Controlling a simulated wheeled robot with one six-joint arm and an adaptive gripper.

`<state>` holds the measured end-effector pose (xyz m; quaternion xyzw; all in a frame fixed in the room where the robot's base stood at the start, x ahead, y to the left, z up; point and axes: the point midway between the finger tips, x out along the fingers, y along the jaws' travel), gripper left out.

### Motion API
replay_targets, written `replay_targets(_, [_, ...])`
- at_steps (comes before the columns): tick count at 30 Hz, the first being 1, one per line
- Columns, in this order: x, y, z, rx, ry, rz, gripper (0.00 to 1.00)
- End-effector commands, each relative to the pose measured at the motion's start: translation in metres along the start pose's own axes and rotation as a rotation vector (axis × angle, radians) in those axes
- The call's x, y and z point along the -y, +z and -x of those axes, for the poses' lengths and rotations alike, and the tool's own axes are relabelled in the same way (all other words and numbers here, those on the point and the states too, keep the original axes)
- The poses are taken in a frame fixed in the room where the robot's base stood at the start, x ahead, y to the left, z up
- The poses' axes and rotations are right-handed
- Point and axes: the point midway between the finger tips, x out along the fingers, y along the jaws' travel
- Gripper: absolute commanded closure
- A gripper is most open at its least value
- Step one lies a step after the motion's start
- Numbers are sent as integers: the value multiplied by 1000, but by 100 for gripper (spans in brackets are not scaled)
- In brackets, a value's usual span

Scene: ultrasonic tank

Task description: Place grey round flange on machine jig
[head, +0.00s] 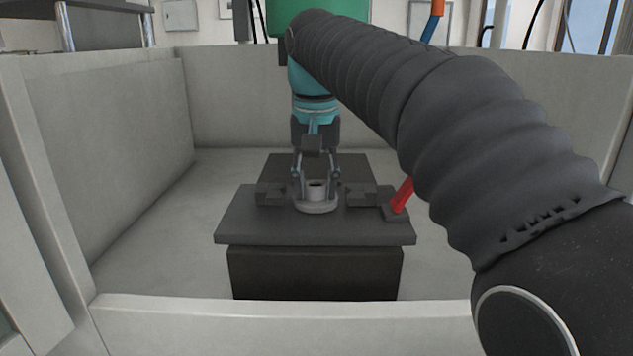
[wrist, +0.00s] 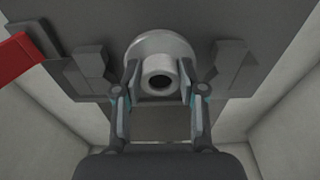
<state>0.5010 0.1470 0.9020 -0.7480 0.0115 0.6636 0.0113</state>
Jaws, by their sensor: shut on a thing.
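The grey round flange (head: 317,206) is upright on or just above the dark plate of the machine jig (head: 260,232), in the middle between two dark blocks. In the wrist view the flange (wrist: 150,48) shows its wide disc and its hollow neck, with the jig plate (wrist: 195,20) behind it. My gripper (head: 315,183) points down from above and is shut on the flange's neck, one finger on each side. The fingers also show in the wrist view (wrist: 160,83). I cannot tell whether the flange's underside touches the plate; it is hidden.
A red handle (head: 402,195) rises at the jig's right side. Dark blocks (head: 271,194) (head: 361,196) flank the flange. The pale tank walls (head: 115,150) enclose the jig on all sides. The tank floor left of the jig (head: 165,225) is clear.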

Motion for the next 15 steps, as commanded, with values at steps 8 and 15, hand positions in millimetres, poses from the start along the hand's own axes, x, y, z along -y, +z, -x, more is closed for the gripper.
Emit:
replay_targets(8, [0, 0, -3, 0, 0, 0, 37])
replay_targets(15, [0, 0, -3, 0, 0, 0, 30])
